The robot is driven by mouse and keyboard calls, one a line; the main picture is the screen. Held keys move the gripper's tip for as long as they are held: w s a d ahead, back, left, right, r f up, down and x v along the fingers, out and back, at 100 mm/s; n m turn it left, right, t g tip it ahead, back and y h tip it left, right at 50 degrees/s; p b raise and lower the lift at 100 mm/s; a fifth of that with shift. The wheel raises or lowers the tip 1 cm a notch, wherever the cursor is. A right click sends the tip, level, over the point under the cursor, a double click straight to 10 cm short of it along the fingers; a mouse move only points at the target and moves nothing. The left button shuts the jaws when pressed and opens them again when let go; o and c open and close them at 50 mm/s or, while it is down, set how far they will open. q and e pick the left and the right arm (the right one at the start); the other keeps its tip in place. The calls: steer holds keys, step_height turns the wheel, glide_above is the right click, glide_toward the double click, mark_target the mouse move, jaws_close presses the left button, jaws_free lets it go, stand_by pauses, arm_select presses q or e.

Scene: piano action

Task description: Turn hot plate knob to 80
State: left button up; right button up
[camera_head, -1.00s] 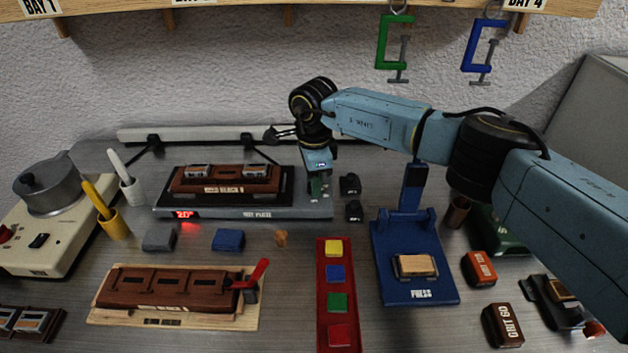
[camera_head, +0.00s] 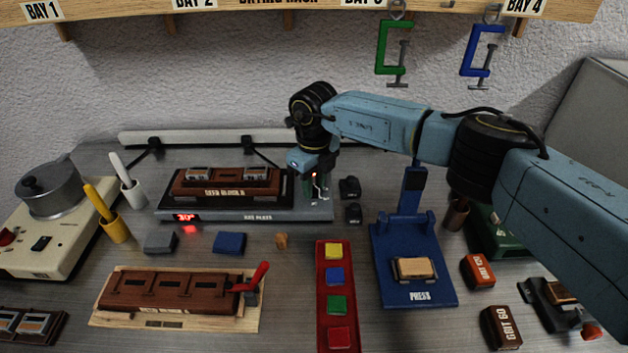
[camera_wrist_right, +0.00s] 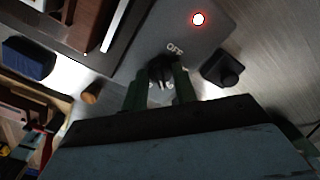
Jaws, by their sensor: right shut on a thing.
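The hot plate (camera_head: 235,215) is a low grey unit at the back, left of centre, with a red display (camera_head: 186,217) that appears to read 30°. A dark red-brown block (camera_head: 228,192) sits on its heating surface. My right gripper (camera_head: 313,194) is over the right end of the hot plate. In the right wrist view its two green fingers (camera_wrist_right: 160,88) are shut on the dark knob (camera_wrist_right: 161,68), beside the OFF mark and a glowing red-ringed light (camera_wrist_right: 198,19). The fingers hide much of the knob. My left gripper is out of view.
Two small black objects (camera_head: 350,188) stand just right of the hot plate. A blue press (camera_head: 412,285) is further right. A blue block (camera_head: 229,242), a grey block (camera_head: 160,242) and a red tray (camera_head: 336,315) lie in front. Clamps (camera_head: 394,50) hang above.

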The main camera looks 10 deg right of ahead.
mark_target(314, 186)
steer(key=m+p, duration=0.1)
steer(key=m, duration=0.3)
steer(key=shift+r+m, duration=0.1)
steer(key=shift+m, duration=0.2)
steer(key=m+p, duration=0.1)
steer(key=m, duration=0.3)
steer(key=shift+m+p, duration=0.4)
steer(key=o, duration=1)
step_height(314, 186, up, 13)
steer(key=shift+r, duration=0.1)
